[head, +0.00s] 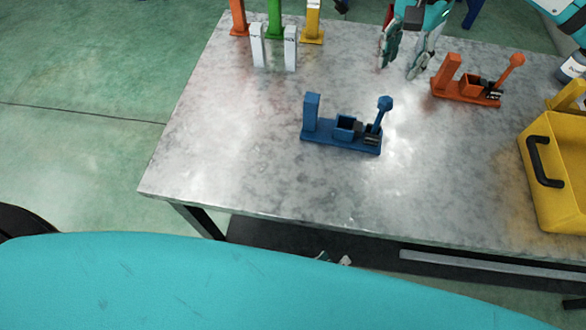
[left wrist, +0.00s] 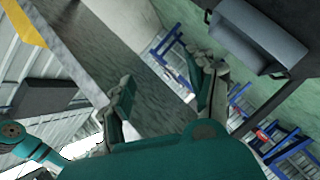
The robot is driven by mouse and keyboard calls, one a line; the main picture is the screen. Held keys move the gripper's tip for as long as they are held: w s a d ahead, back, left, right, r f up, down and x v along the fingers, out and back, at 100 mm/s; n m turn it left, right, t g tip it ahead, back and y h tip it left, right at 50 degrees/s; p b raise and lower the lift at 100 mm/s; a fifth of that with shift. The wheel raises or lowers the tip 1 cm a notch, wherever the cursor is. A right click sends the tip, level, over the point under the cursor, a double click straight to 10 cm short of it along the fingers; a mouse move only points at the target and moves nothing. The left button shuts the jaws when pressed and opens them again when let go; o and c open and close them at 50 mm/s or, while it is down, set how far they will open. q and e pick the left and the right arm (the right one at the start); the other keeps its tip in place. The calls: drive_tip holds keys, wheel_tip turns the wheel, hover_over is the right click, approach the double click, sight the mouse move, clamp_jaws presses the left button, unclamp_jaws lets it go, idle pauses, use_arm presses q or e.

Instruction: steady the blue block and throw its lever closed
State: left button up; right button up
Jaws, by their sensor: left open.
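The blue block (head: 341,138) stands on the metal table. It has a tall post at its left end, a small open box in the middle and a lever (head: 380,116) at its right end. The lever stands up, tilted slightly right, with its knob on top. No gripper touches it. My left gripper (head: 334,259) shows only as small tips below the table's front edge; the rest is hidden. In the left wrist view it (left wrist: 165,72) is open and empty. My right gripper (head: 405,58) points down over the far part of the table, fingers apart and empty, beyond the blue block.
An orange block with a lever (head: 466,88) stands right of my right gripper. A yellow bin (head: 552,200) with a black handle is at the right edge. Two white posts (head: 258,46) and several coloured posts stand at the back left. The table (head: 220,150) around the blue block is clear.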

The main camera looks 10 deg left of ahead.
sight(310, 110)
use_arm(q)
wheel_tip(310, 110, up, 19)
drive_tip(key=w+d+n+t+y, duration=0.1)
drive_tip(key=w+n+t+y, duration=0.15)
drive_tip(key=t, duration=0.45)
drive_tip(key=w+a, duration=0.1)
drive_tip(key=w+a+m+y, duration=0.1)
drive_tip(key=a, duration=0.1)
drive_tip(key=w+a+m+g+y, duration=0.1)
drive_tip(key=w+a, duration=0.1)
drive_tip(key=shift+w+a+r+y, duration=0.1)
drive_tip(key=shift+a+r+y, duration=0.1)
drive_tip(key=shift+y, duration=0.05)
drive_tip(key=w+a+m, duration=0.1)
drive_tip(key=a+m, duration=0.1)
drive_tip(key=w+a+r+m+y, duration=0.1)
drive_tip(key=a, duration=0.1)
drive_tip(key=w+a+m+g+y, duration=0.1)
drive_tip(key=a+m, duration=0.1)
drive_tip(key=shift+w+a+r+m, duration=0.2)
drive_tip(key=shift+w+a+m, duration=0.15)
drive_tip(key=shift+a, duration=0.05)
drive_tip(key=shift+w+a+r+m+y, duration=0.1)
drive_tip(key=shift+w+a+m+y, duration=0.2)
drive_tip(key=shift+a+m, duration=0.15)
drive_tip(key=shift+w+r, duration=0.1)
drive_tip(key=shift+w, duration=0.45)
drive_tip(key=w, duration=1.6)
drive_tip(key=shift+w, duration=0.1)
drive_tip(key=shift+c, duration=0.4)
